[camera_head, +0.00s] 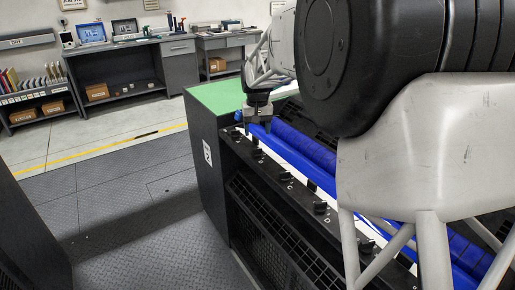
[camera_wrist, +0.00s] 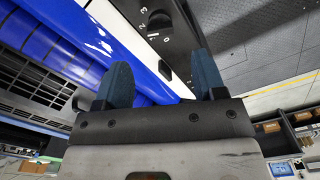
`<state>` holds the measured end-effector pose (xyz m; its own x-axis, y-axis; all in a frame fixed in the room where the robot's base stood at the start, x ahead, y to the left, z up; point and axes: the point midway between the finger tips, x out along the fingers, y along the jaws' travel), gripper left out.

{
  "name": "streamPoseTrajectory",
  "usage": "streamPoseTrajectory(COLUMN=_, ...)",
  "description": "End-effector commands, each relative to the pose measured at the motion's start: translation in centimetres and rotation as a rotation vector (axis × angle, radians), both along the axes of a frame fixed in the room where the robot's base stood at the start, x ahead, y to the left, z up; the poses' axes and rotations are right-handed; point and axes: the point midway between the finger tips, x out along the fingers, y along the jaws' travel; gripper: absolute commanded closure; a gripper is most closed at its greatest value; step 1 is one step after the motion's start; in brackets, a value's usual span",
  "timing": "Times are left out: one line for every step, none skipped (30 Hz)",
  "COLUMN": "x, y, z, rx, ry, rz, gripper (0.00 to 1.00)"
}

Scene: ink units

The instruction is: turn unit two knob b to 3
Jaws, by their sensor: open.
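My gripper (camera_head: 257,127) is open above the near edge of the black unit, by the far end of its row of black knobs. In the wrist view its two blue-grey fingers (camera_wrist: 162,60) are apart with no knob held between them. A black knob (camera_wrist: 158,21) shows beyond the fingertips, with the marks 0, 1, 2 and 3 beside it; its exact setting is unclear. In the head view a knob (camera_head: 257,153) sits just below the gripper, its letter too small to read. Another knob (camera_head: 288,179) is nearer, by a letter that looks like C.
Long blue rollers (camera_head: 300,150) and a white strip run beside the knob panel. A green top (camera_head: 215,97) covers the unit's far end. My arm hides much of the right side. Open floor (camera_head: 130,215) lies left; benches (camera_head: 120,65) stand far back.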

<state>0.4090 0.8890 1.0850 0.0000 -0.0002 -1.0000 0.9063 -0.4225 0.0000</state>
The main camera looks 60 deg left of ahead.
Motion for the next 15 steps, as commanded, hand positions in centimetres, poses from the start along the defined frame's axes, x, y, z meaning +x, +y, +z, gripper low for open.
streamPoseTrajectory(x=0.0, y=0.0, z=0.0, rx=0.0, ry=0.0, rz=0.0, gripper=0.36)
streamPoseTrajectory(x=0.0, y=0.0, z=-0.1, rx=0.0, ry=0.0, rz=0.0, gripper=0.36)
streamPoseTrajectory(x=0.0, y=0.0, z=-0.1, rx=0.0, ry=0.0, rz=0.0, gripper=0.36)
streamPoseTrajectory(x=0.0, y=0.0, z=-0.2, rx=0.0, ry=0.0, rz=0.0, gripper=0.36)
streamPoseTrajectory(x=0.0, y=0.0, z=-0.4, rx=0.0, ry=0.0, rz=0.0, gripper=0.36)
streamPoseTrajectory(x=0.0, y=0.0, z=-0.5, rx=0.0, ry=0.0, rz=0.0, gripper=0.36)
streamPoseTrajectory(x=0.0, y=0.0, z=-0.7, rx=0.0, ry=0.0, rz=0.0, gripper=0.36)
streamPoseTrajectory(x=0.0, y=0.0, z=-0.9, rx=0.0, ry=0.0, rz=0.0, gripper=0.36)
streamPoseTrajectory(x=0.0, y=0.0, z=-1.2, rx=0.0, ry=0.0, rz=0.0, gripper=0.36)
streamPoseTrajectory(x=0.0, y=0.0, z=-1.5, rx=-0.001, ry=0.0, rz=0.0, gripper=0.36)
streamPoseTrajectory(x=0.0, y=0.0, z=-1.8, rx=-0.001, ry=0.0, rz=0.0, gripper=0.36)
streamPoseTrajectory(x=0.0, y=-0.1, z=-2.2, rx=-0.002, ry=0.001, rz=0.0, gripper=0.36)
streamPoseTrajectory(x=0.0, y=-0.1, z=-2.6, rx=-0.002, ry=0.001, rz=0.0, gripper=0.36)
streamPoseTrajectory(x=0.0, y=-0.1, z=-2.9, rx=-0.001, ry=0.0, rz=0.0, gripper=0.36)
streamPoseTrajectory(x=0.0, y=0.0, z=-3.4, rx=-0.001, ry=0.0, rz=0.0, gripper=0.36)
